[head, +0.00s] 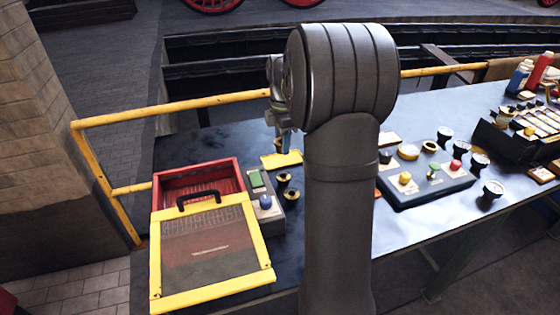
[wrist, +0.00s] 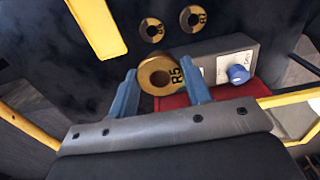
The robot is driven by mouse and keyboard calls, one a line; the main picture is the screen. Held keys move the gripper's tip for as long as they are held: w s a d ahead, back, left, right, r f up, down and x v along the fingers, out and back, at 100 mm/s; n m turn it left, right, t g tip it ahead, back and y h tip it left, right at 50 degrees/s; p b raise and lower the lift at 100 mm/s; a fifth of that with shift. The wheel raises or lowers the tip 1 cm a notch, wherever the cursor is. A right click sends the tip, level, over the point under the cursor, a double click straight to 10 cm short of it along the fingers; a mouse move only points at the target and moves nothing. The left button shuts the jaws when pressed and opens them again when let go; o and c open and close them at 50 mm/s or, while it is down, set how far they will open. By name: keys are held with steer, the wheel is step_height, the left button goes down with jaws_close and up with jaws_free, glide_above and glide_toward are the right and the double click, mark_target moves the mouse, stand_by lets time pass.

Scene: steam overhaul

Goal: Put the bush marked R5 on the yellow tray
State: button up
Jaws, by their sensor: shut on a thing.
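The brass bush marked R5 (wrist: 160,76) is between the blue fingers of my gripper (wrist: 163,85) in the wrist view, its marked face toward the camera. My gripper is shut on it. The yellow tray (wrist: 98,25) is at the upper left of the wrist view, apart from the bush. In the head view the tray (head: 285,160) lies on the bench, and my gripper (head: 284,145) appears just over it, partly hidden by my arm. I cannot make out the held bush there.
Two other marked bushes (wrist: 151,30) (wrist: 193,18) stand near the tray. A box with a blue knob (head: 266,203) and a red case with a yellow-framed lid (head: 212,290) are to their left in the head view. A yellow rail (head: 170,110) runs behind the bench.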

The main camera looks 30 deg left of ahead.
steer(key=w+d+f, duration=0.3)
steer(key=w+d, duration=0.1)
steer(key=w, duration=0.6)
steer(key=a+f, duration=0.2)
steer(key=a, duration=0.2)
steer(key=a+f, duration=0.3)
steer(key=a, duration=0.1)
steer(key=a+f, duration=0.2)
steer(key=a, duration=0.1)
steer(key=shift+s+a+f, duration=0.15)
steer(key=shift+a+f, duration=0.05)
steer(key=shift+a, duration=0.2)
steer(key=shift+f, duration=1.9)
steer(key=shift+f, duration=0.15)
steer(key=o, duration=1.2)
steer(key=shift+c, duration=0.2)
step_height(320, 180, up, 12)
